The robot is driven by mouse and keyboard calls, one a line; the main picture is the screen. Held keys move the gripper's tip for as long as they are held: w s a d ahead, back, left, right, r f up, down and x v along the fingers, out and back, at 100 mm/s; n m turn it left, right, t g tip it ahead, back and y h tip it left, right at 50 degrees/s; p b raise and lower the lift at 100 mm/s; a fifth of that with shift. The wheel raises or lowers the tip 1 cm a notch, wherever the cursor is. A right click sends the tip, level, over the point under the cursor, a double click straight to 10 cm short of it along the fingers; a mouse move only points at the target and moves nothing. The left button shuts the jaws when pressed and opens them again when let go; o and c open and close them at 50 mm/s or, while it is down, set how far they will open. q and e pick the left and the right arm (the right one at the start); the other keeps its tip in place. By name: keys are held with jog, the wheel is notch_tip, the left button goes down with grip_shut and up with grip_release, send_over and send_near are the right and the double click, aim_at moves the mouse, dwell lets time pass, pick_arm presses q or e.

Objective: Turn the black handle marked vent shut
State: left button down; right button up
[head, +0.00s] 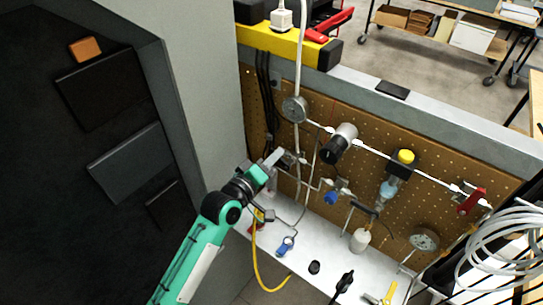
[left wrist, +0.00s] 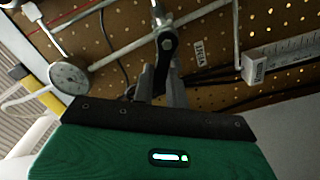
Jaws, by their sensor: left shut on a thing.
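The black handle (left wrist: 164,60) shows in the left wrist view, fixed at its upper end to a metal valve on a thin pipe (left wrist: 118,47). The handle points down the picture, across that slanting pipe. My left gripper (left wrist: 162,90) is shut on the handle's lower part, with a finger on each side. A small white label (left wrist: 198,52) is on the board to the right of the handle; I cannot read it surely. In the head view my left gripper (head: 277,158) is at the left part of the pegboard and hides much of the handle. My right gripper is not in view.
The pegboard (head: 380,150) carries a round gauge (head: 294,108), pipes, a blue valve handle (head: 331,198) and a red handle (head: 470,201). A white bench top (head: 325,250) lies below with small items. A grey wall (head: 205,90) stands close to the left of my left arm.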

pick_arm(q)
jog(key=shift+s+d+r+m+p, duration=0.4)
jog(key=shift+m+p, duration=0.3)
jog(key=shift+m, duration=1.3)
jog(key=shift+s+d+r+m+p, duration=0.25)
jog(key=shift+d+m+p, duration=0.4)
jog(key=shift+m, duration=1.35)
jog(key=shift+s+d+r+m+p, duration=0.35)
jog(key=shift+m+p, duration=0.4)
jog(key=shift+m, duration=1.25)
jog(key=shift+f, duration=0.1)
jog(key=c, duration=1.4)
grip_release()
jog(key=shift+s, duration=0.1)
